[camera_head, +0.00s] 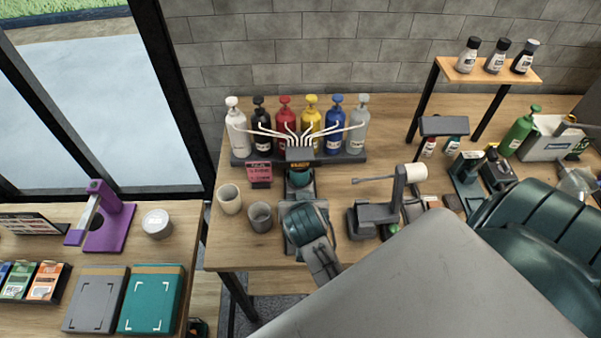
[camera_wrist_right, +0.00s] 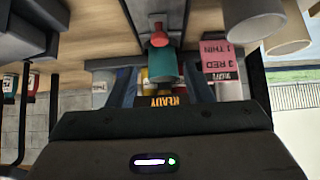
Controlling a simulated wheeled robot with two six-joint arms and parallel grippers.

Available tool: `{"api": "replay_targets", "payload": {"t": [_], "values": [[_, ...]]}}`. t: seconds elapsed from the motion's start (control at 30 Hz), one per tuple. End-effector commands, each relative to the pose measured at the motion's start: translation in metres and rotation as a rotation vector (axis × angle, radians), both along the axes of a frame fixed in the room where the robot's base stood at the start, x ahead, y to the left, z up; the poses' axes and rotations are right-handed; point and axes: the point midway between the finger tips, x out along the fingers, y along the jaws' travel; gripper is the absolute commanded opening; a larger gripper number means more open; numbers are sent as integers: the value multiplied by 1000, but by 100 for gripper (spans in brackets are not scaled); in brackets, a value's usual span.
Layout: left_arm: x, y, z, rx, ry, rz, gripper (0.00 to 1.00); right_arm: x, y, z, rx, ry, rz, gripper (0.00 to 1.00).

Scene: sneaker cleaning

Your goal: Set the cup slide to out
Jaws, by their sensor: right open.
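The paint dispenser has a black head (camera_head: 299,155) with a lit READY display (camera_wrist_right: 167,101). A teal cup (camera_head: 299,178) sits at its foot, just in front of the head. The cup also shows in the right wrist view (camera_wrist_right: 162,66), with a red round part (camera_wrist_right: 160,38) beside it on the grey slide track (camera_wrist_right: 148,12). My right gripper (camera_head: 303,215) is over the track in front of the cup and hides much of it. It is open, and I see nothing held in it. My left gripper is in neither view.
Several paint bottles (camera_head: 284,125) stand in a row behind the dispenser. A pink card (camera_head: 260,172) and two grey cups (camera_head: 229,198) (camera_head: 260,217) stand close on the left. A grey stand with a white roller (camera_head: 410,174) stands on the right.

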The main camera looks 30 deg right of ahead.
Motion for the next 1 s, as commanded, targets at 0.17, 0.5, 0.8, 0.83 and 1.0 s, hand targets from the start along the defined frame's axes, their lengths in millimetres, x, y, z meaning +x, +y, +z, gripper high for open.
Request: {"api": "replay_targets", "payload": {"t": [0.17,0.5,0.8,0.83,1.0], "values": [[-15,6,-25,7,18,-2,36,13,-8,-21,-4,-1,1,46],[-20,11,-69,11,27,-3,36,43,-27,-57,-4,-1,1,46],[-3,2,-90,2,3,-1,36,59,-36,-73,-1,0,1,46],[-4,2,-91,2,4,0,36,60,-37,-74,-1,0,1,46],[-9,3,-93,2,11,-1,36,62,-38,-75,0,0,1,46]]}}
